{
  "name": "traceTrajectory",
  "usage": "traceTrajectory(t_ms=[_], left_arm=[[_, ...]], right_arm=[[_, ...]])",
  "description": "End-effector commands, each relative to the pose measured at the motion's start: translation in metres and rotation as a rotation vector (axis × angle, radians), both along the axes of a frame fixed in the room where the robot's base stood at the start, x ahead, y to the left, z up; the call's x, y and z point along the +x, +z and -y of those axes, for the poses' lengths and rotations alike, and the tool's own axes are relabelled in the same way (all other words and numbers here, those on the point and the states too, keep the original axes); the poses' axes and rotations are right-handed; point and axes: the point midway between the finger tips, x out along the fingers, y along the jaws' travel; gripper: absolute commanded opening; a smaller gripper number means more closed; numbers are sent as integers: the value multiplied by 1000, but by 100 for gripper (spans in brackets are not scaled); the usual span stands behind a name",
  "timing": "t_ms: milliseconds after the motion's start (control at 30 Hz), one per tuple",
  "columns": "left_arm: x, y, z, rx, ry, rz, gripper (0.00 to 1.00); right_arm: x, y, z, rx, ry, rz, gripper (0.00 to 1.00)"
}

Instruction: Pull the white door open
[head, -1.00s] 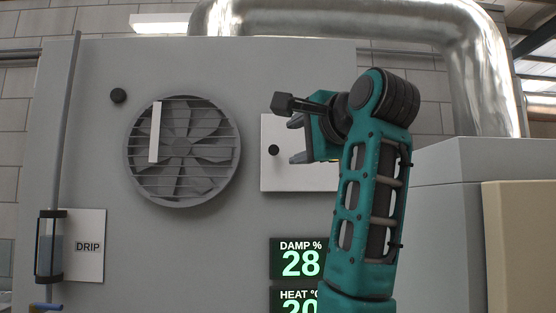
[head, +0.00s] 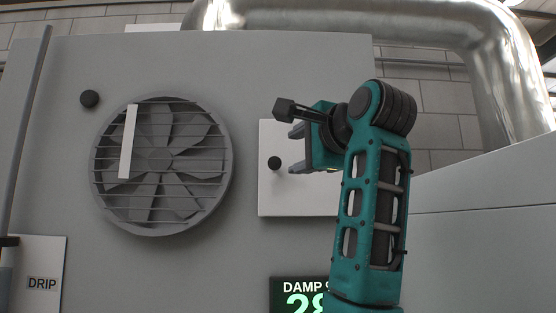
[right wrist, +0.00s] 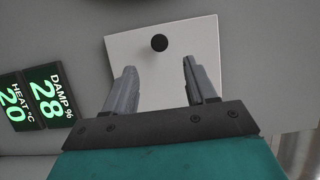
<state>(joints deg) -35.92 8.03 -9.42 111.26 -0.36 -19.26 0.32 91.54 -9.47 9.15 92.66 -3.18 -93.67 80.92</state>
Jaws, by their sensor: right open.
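The white door (head: 290,195) is a flat square panel on the grey cabinet wall, and it looks closed. A round black knob (head: 274,163) sits near its left edge. My right gripper (head: 293,150) is open and empty in front of the door, with its fingers pointing left toward the knob. In the right wrist view the white door (right wrist: 185,75) lies beyond the two spread fingers (right wrist: 160,78). The knob (right wrist: 159,43) shows between and past the fingertips, apart from them. The right part of the door is hidden by my arm in the head view. My left gripper is not in view.
A round fan grille (head: 160,165) with a white strip is left of the door. Another black knob (head: 90,99) is at upper left. The DAMP display (head: 298,293) is below the door. A shiny duct (head: 400,25) runs overhead. A grey box (head: 480,220) stands at right.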

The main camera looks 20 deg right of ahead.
Motion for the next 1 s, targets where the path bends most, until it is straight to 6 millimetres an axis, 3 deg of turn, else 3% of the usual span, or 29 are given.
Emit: traceTrajectory(t_ms=[200, 433, 600, 900, 1000], left_arm=[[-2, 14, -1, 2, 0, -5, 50], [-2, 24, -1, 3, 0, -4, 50], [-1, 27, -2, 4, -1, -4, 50], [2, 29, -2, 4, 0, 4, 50], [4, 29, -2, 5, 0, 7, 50]], right_arm=[[49, 1, -5, -1, -1, -7, 56], [85, 1, -10, -2, 0, -5, 56], [96, 0, -11, -1, 0, -2, 56], [98, -1, -11, -1, 0, -2, 56], [98, -1, -11, -1, -1, -2, 47]])
